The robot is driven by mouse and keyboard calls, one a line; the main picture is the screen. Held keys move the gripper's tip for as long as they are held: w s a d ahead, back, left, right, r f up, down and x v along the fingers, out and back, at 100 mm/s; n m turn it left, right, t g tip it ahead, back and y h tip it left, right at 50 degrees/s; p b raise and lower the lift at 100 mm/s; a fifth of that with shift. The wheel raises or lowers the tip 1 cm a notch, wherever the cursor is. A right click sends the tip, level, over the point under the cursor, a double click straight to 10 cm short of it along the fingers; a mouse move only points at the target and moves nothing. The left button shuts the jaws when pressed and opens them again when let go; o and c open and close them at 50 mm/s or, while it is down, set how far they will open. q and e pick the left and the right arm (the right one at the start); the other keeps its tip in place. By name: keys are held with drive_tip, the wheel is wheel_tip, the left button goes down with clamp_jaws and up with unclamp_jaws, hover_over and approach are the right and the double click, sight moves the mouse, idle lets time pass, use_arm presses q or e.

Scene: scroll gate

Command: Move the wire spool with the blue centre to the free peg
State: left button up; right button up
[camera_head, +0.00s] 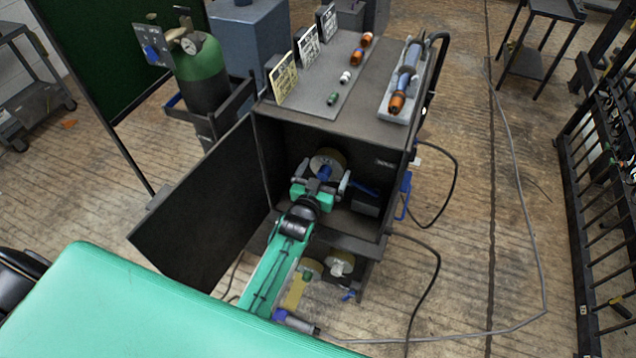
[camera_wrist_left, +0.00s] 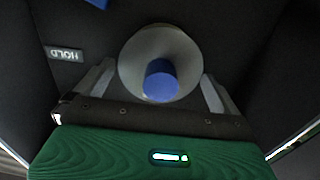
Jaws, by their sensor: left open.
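The wire spool with the blue centre (camera_head: 329,157) is inside the open cabinet in the head view, partly hidden by my left gripper. In the left wrist view the spool (camera_wrist_left: 147,48) faces me as a pale disc with a blue middle. My left gripper (camera_head: 322,178) reaches into the cabinet with its fingers apart. In the left wrist view the gripper (camera_wrist_left: 158,82) has one finger on each side of the spool; I cannot tell whether they touch it. I cannot make out a free peg. My right gripper is not in view.
The cabinet door (camera_head: 205,215) stands open to the left of my arm. A HOLD label (camera_wrist_left: 65,54) is on the inner back wall. Other spools (camera_head: 341,264) sit low under the cabinet. A torch tray (camera_head: 398,95) is on the cabinet top. Cables hang at its right.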

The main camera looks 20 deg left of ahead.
use_arm(q)
drive_tip(key=shift+w, duration=0.7)
drive_tip(key=shift+c, duration=0.4)
drive_tip(key=c, duration=1.4)
drive_tip(key=o, duration=0.9)
drive_tip(key=c, duration=0.4)
drive_tip(key=shift+r, duration=0.2)
drive_tip(key=shift+c, duration=1)
